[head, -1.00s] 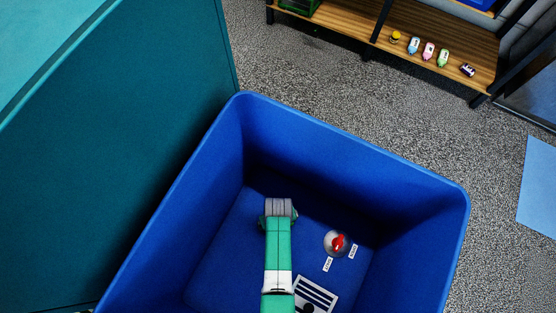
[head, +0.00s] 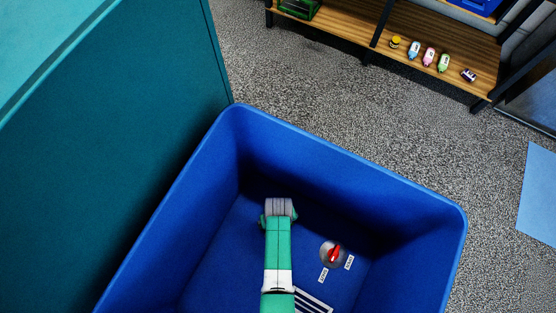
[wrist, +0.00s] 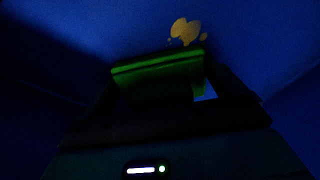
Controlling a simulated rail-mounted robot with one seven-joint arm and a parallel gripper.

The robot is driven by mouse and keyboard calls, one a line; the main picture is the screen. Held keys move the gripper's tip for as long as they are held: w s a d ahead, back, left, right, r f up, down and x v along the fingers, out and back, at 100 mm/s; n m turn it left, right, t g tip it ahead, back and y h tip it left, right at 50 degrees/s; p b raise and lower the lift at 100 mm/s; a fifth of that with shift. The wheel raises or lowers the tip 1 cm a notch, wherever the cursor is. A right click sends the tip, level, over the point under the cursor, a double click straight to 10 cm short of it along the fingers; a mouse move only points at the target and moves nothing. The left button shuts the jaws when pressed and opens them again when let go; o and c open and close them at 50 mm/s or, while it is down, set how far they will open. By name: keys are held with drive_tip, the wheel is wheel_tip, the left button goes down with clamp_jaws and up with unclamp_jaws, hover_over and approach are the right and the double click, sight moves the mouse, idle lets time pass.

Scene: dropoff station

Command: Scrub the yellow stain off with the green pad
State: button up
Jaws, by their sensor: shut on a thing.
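The yellow stain (wrist: 186,31) is a blotch with small spots on a blue surface in the wrist view. The green pad (wrist: 158,68) sits between the fingers of my gripper (wrist: 165,85), just below the stain in the picture. My gripper is shut on the pad. The pad's top edge is close to the stain; I cannot tell whether it touches the surface. In the head view my green arm reaches down into a blue bin (head: 345,148), and the gripper, pad and stain are hidden there.
A red-handled dial (head: 334,253) with white labels is on the bin floor, right of my arm. A striped label (head: 314,301) lies nearer. A teal cabinet (head: 120,150) stands left. A wooden shelf (head: 440,60) with several small bottles is at the back right.

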drive_tip(key=shift+r+p, duration=2.85)
drive_tip(key=shift+r, duration=0.15)
wheel_tip(320, 180, up, 16)
drive_tip(key=p, duration=1.6)
wheel_tip(320, 180, up, 16)
drive_tip(key=p, duration=1.5)
wheel_tip(320, 180, up, 16)
